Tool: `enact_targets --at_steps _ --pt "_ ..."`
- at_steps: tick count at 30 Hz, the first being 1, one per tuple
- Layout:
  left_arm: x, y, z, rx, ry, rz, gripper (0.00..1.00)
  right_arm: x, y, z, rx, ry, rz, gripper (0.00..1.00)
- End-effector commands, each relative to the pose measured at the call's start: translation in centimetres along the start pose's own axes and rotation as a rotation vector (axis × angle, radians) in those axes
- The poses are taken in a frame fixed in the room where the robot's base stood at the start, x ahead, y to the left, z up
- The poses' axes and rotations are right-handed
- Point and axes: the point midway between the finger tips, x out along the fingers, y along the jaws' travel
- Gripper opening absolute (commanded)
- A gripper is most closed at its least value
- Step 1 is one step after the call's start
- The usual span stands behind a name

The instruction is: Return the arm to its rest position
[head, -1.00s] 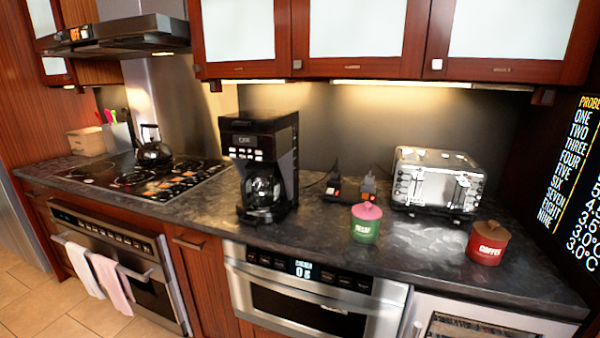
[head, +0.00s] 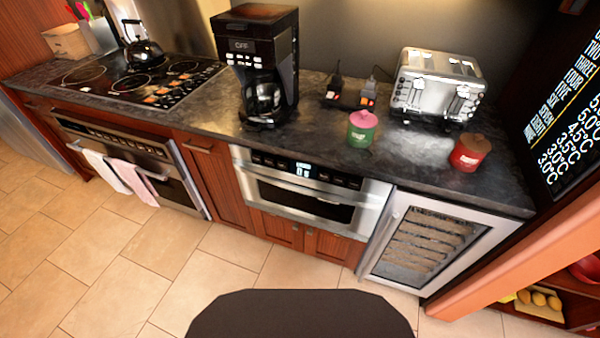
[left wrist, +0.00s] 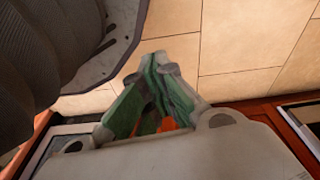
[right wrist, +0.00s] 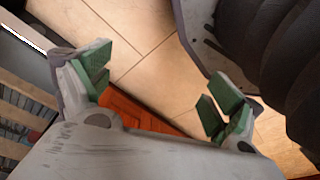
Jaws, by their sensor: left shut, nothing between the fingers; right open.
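Neither arm shows in the head view. In the left wrist view my left gripper (left wrist: 155,60) is shut with its green-padded fingers together and nothing between them, above the tiled floor. In the right wrist view my right gripper (right wrist: 155,90) is open and empty, its green pads wide apart over floor tiles and reddish wood. The microwave drawer (head: 300,196) sits shut under the counter in the head view.
The dark counter (head: 330,150) holds a coffee maker (head: 262,65), a toaster (head: 437,85), a green jar (head: 362,129) and a red jar (head: 469,152). A glass-fronted cooler (head: 425,240) stands right of the drawer. The tiled floor (head: 120,260) is clear.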

Motion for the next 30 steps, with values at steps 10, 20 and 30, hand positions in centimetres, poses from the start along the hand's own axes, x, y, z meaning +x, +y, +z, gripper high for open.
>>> enact_targets --at_steps 10,20,30 --pt "-0.6 -0.5 3.4 0.001 -0.021 -0.009 0.00 -0.6 0.5 3.4 -0.001 -0.021 0.009 0.92" --pt "-1.4 -0.9 7.0 0.004 -0.039 -0.017 0.00 -1.4 0.9 6.9 -0.003 -0.039 0.017 0.92" --pt "-2.9 -1.4 10.8 0.007 -0.058 -0.024 0.00 -2.9 1.4 10.8 -0.007 -0.058 0.024 0.92"
